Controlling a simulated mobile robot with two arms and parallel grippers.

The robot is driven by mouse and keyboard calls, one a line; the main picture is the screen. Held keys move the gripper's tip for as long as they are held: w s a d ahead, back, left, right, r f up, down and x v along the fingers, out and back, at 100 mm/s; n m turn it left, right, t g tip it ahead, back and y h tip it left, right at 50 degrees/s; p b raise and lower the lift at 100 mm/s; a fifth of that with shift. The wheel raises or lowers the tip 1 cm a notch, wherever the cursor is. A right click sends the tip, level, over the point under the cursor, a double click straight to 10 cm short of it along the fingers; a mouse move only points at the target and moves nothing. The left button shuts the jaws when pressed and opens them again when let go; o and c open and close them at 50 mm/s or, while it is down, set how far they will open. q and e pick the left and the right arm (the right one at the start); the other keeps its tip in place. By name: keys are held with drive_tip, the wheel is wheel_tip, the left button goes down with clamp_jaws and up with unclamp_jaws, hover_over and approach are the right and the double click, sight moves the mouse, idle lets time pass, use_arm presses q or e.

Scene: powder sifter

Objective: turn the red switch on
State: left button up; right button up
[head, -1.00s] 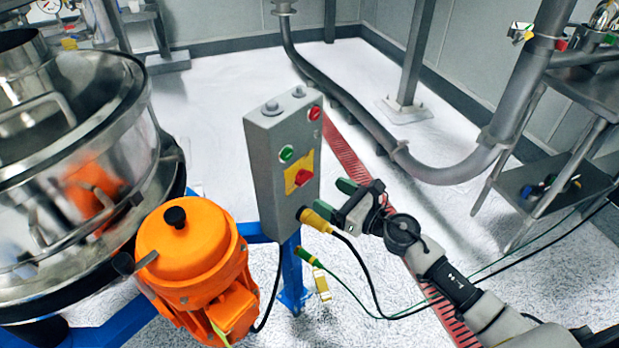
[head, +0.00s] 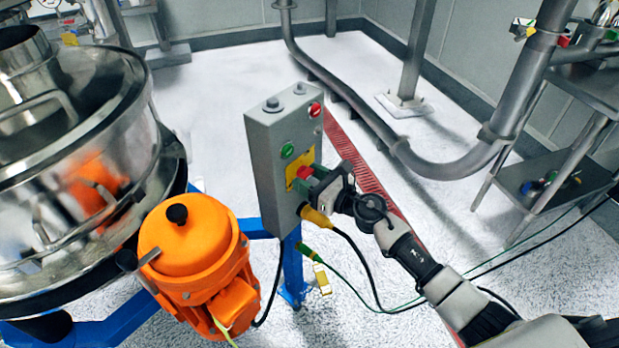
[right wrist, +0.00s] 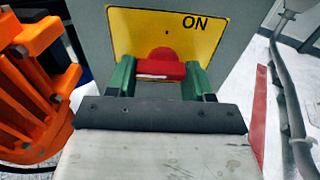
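The red switch (head: 305,172) sits on a yellow plate on the front of a grey control box (head: 268,170). In the right wrist view the switch (right wrist: 160,70) has its bar lying level, and the word ON stands at the plate's upper right. My right gripper (head: 312,180) is at the switch. Its green fingers (right wrist: 160,78) stand apart, one at each end of the red bar. I cannot tell whether they press on it. The gripper hides part of the switch and plate in the head view. My left gripper is not in view.
A green button (head: 288,150) and a red button (head: 315,109) sit higher on the box. A yellow cable plug (head: 316,217) is just below my gripper. An orange motor (head: 190,255) and the steel sifter (head: 120,130) stand to the left.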

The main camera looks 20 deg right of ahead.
drive_tip(key=shift+c, duration=1.3)
drive_tip(key=shift+m, duration=0.3)
drive_tip(key=m+p, duration=0.1)
drive_tip(key=m, duration=0.2)
drive_tip(key=shift+r+p, duration=0.15)
drive_tip(key=shift+p, duration=0.25)
drive_tip(key=m+p, duration=0.2)
drive_tip(key=m, duration=0.3)
drive_tip(key=shift+r, duration=0.1)
drive_tip(key=m+p, duration=0.2)
drive_tip(key=m, duration=0.3)
drive_tip(key=shift+r, duration=0.1)
drive_tip(key=shift+m+p, duration=0.85)
drive_tip(key=shift+m, duration=1.25)
